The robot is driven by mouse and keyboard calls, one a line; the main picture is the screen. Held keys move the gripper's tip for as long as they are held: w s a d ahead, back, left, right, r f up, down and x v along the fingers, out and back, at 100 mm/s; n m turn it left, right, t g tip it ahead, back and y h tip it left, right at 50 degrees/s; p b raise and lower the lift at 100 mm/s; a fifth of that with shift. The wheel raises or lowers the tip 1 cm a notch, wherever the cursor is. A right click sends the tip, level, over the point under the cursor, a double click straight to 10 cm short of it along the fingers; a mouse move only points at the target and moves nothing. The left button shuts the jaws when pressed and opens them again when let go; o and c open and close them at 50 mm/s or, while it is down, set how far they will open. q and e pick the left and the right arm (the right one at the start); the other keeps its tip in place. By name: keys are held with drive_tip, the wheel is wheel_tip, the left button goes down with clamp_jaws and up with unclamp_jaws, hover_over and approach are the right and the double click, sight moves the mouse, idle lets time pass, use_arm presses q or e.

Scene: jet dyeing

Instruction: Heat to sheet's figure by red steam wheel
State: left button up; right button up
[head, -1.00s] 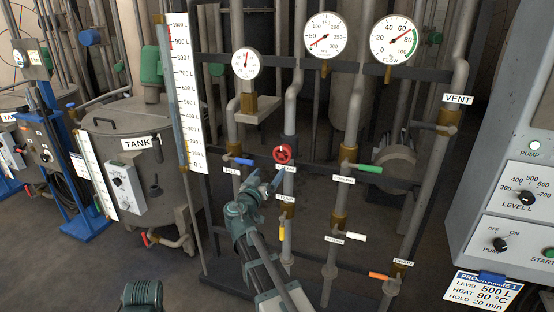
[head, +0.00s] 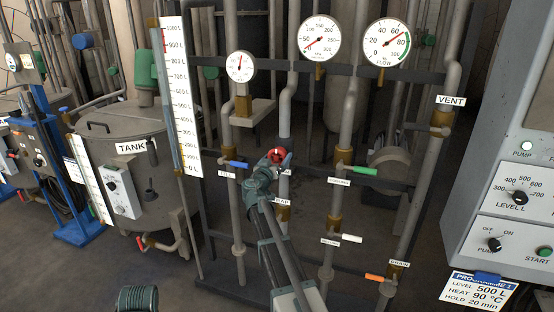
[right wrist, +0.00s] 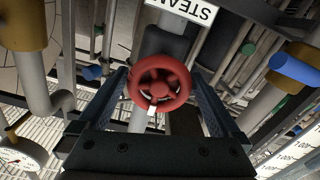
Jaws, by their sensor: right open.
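The red steam wheel (head: 277,155) is on a vertical pipe in the middle of the pipe rack. My right gripper (head: 274,165) reaches up to it from below and partly covers it. In the right wrist view the wheel (right wrist: 160,84) lies between the two spread fingers of the right gripper (right wrist: 161,74), with visible gaps on both sides. The programme sheet (head: 478,290) reads level 500 L, heat 90 °C, hold 20 min. My left gripper is not in view.
Above the rack are a small dial (head: 241,66), a mid dial (head: 320,37) and a flow dial (head: 387,42). Blue (head: 236,164) and green (head: 365,170) handles flank the wheel. The control panel (head: 515,205) stands at right, the tank (head: 125,150) at left.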

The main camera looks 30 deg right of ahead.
drive_tip(key=shift+d, duration=0.1)
drive_tip(key=c, duration=1)
drive_tip(key=shift+c, duration=0.2)
drive_tip(key=n, duration=0.4)
drive_tip(key=shift+n, duration=2.9)
drive_tip(key=o, duration=1)
